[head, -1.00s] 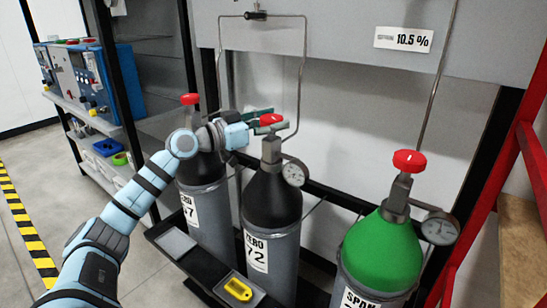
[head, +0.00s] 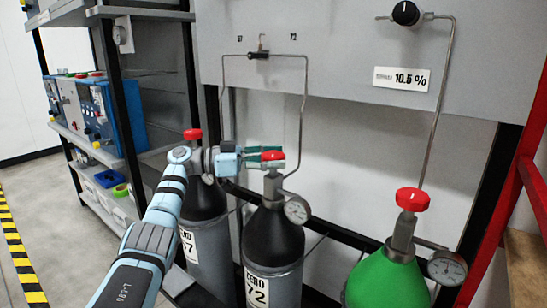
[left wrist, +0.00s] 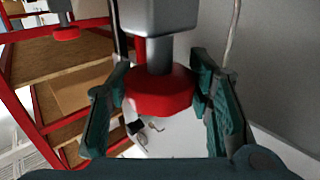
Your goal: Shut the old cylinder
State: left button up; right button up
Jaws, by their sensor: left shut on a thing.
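Two black-and-grey cylinders stand side by side: the left one (head: 203,200), its label ending in 7, and the middle one (head: 272,238), labelled ZERO 72. Each has a red valve knob on top, the left knob (head: 192,134) and the middle knob (head: 272,155). Which one is the old cylinder is not marked. My left gripper (head: 268,158) is shut on the middle cylinder's knob. In the left wrist view this red knob (left wrist: 158,93) sits between the two green fingers. My right gripper is not in view.
A green cylinder (head: 385,282) with a red knob stands at the right. Gauges (head: 297,210) and thin pipes sit close beside the valves. A grey panel (head: 330,45) above bears a changeover valve (head: 258,54) and a 10.5 % label (head: 401,78). A shelf rack (head: 120,100) stands left.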

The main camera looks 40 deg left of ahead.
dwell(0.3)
pick_arm(q)
jog(key=o, duration=1.1)
jog(key=shift+o, duration=0.2)
jog(key=v, duration=1.2)
